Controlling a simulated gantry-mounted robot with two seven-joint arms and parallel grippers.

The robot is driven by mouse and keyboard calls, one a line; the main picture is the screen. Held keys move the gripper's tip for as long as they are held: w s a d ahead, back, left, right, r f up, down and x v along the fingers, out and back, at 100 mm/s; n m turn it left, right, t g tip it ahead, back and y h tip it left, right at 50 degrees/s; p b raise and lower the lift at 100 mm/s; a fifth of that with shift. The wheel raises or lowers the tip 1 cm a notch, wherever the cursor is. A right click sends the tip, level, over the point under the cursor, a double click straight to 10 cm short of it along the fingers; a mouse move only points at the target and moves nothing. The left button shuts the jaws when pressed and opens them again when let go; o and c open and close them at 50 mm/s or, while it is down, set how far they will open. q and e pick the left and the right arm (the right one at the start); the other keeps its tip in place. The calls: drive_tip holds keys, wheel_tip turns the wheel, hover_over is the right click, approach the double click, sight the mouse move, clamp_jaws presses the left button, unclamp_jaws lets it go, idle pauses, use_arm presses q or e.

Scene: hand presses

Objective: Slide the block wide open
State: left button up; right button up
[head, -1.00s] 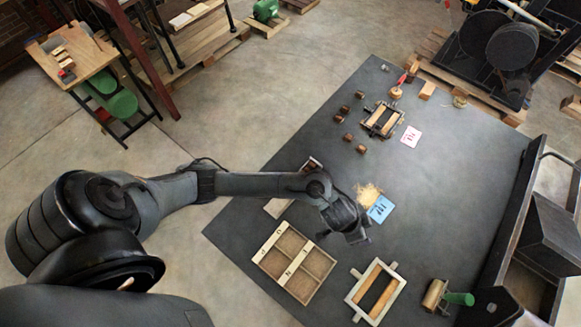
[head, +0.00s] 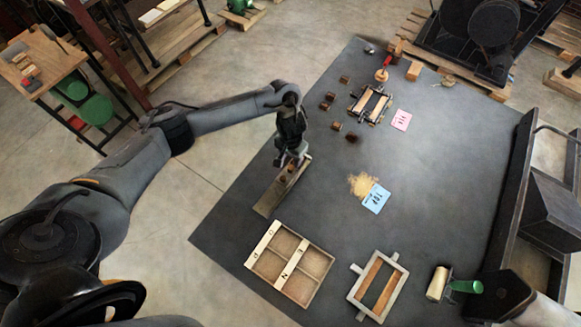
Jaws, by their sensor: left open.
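A long, narrow wooden block (head: 268,203) lies on the dark mat, left of the middle. Small brown pieces (head: 289,171) show in the darker upper part of it. My left gripper (head: 285,160) points down over the block's upper end with its fingers open. The gripper hides part of that end, and I cannot tell whether the fingers touch it. My right gripper is out of view.
On the mat (head: 225,238) are a divided wooden tray (head: 274,277), a pale frame with wooden bars (head: 403,275), a green-handled roller (head: 438,284), a blue card (head: 376,198), a pink card (head: 401,120) and a small clamp-like frame (head: 370,103). The mat's centre is mostly clear.

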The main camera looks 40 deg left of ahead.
sight(291, 167)
use_arm(q)
wheel_tip(291, 167, down, 4)
drive_tip(key=shift+f+b, duration=0.1)
drive_tip(key=shift+b, duration=0.55)
drive_tip(key=shift+f, duration=0.95)
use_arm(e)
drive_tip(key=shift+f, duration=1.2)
use_arm(q)
clamp_jaws()
